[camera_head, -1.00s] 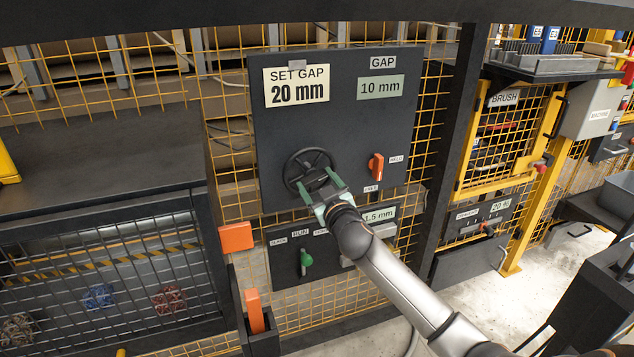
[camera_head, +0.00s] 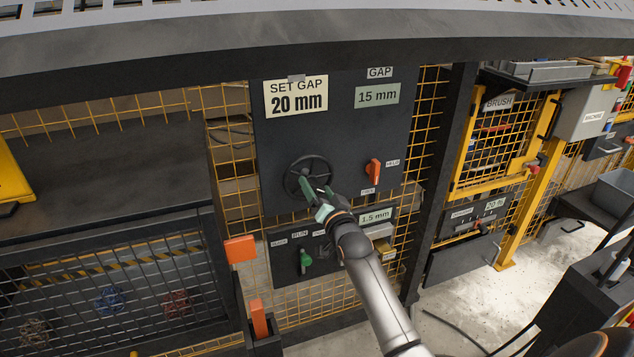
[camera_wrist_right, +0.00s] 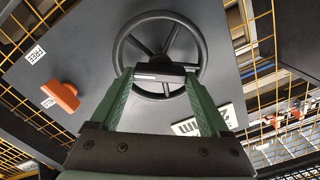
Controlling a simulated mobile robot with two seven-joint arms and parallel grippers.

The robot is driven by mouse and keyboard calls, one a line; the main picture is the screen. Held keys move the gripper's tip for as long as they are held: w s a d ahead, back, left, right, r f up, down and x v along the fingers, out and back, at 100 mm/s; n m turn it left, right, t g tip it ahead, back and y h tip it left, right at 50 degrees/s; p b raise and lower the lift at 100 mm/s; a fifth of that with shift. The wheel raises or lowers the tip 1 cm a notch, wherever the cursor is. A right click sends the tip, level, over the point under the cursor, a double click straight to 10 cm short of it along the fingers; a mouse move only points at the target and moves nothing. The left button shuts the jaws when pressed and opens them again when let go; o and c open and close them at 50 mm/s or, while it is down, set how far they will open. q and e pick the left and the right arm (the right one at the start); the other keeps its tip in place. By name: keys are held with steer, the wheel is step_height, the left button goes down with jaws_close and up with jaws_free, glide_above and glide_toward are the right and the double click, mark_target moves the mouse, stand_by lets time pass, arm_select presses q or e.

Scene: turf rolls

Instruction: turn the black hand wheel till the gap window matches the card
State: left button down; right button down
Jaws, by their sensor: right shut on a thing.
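The black hand wheel (camera_head: 306,174) is mounted low on a dark upright panel (camera_head: 340,130). The card (camera_head: 296,97) at the panel's upper left reads "SET GAP 20 mm". The gap window (camera_head: 377,95) to its right, under a "GAP" label, reads 15 mm. My right gripper (camera_head: 318,194) is at the lower right of the wheel. In the right wrist view, the green fingers of this gripper (camera_wrist_right: 160,80) are shut on a black part at the rim of the wheel (camera_wrist_right: 162,50). The fingers partly hide the rim. My left gripper is not in view.
An orange lever (camera_head: 374,171) with "HOLD" and "FREE" labels sits right of the wheel. A green knob (camera_head: 306,260) and a window reading 1.5 mm (camera_head: 375,216) are below. An orange block (camera_head: 240,249) is lower left. A dark post (camera_head: 440,170) stands right of the panel.

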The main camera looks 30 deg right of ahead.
steer(key=shift+r+m+p, duration=0.1)
steer(key=shift+m+p, duration=0.4)
steer(key=shift+m, duration=0.5)
steer(key=shift+m+p, duration=0.45)
steer(key=shift+m, duration=0.45)
steer(key=shift+m+p, duration=0.35)
steer(key=shift+m, duration=0.65)
steer(key=shift+f+m+p, duration=0.2)
steer(key=shift+m+p, duration=0.1)
steer(key=shift+m, duration=0.9)
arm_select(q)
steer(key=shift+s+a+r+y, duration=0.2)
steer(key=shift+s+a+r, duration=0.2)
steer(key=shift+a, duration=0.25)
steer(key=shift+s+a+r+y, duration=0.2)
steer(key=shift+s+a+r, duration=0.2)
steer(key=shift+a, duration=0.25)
arm_select(e)
steer(key=shift+m, duration=1.7)
steer(key=shift+f+m, duration=0.1)
steer(key=shift+m, duration=0.2)
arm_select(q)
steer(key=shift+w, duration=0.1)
arm_select(e)
jaws_free()
steer(key=shift+d, duration=0.1)
